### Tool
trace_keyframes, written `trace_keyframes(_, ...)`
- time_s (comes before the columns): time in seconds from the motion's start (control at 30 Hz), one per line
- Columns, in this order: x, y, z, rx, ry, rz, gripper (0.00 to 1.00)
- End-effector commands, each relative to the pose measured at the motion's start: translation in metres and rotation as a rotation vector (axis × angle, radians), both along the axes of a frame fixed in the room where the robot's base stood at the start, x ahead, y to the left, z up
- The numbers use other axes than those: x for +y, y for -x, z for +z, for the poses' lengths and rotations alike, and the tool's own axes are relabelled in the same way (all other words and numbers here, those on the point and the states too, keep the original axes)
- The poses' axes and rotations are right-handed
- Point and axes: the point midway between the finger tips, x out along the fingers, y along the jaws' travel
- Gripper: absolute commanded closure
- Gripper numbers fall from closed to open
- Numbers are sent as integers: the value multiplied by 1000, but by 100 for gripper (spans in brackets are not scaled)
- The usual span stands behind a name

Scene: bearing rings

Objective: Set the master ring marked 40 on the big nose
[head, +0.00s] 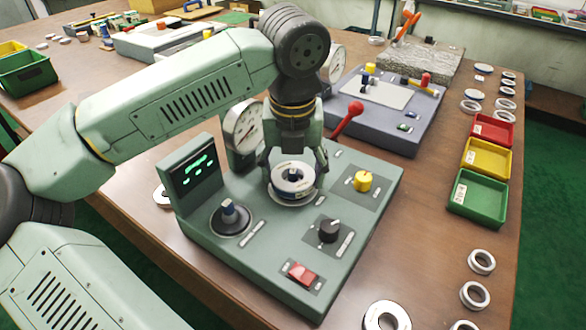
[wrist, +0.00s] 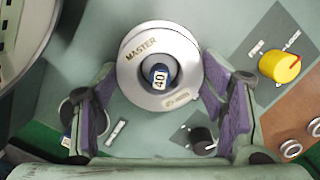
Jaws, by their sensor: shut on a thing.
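The master ring (wrist: 138,48), a silver ring lettered MASTER, sits between the fingers of my gripper (wrist: 158,66), which is shut on its outside. In the head view the ring (head: 281,181) and my gripper (head: 293,166) are over the right-hand seat of the green gauge unit. The nose (wrist: 160,78), dark with a blue top labelled 40, shows inside the ring's hole. The ring looks level and around or just above the nose top; I cannot tell whether it rests on the seat. The other nose (head: 229,213) stands bare at the left.
The green unit (head: 250,262) carries a display (head: 195,172), a dial gauge (head: 243,127), a red-knobbed lever (head: 354,109), a yellow knob (head: 363,181), a black knob (head: 329,230) and a red switch (head: 300,272). Coloured bins (head: 478,198) and loose rings (head: 481,262) lie right.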

Motion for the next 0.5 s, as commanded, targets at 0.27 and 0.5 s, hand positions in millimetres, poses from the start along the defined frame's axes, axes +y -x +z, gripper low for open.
trace_keyframes(0.27,0,0,-5,-2,0,0,30)
trace_keyframes(0.5,0,0,-5,-1,0,0,14)
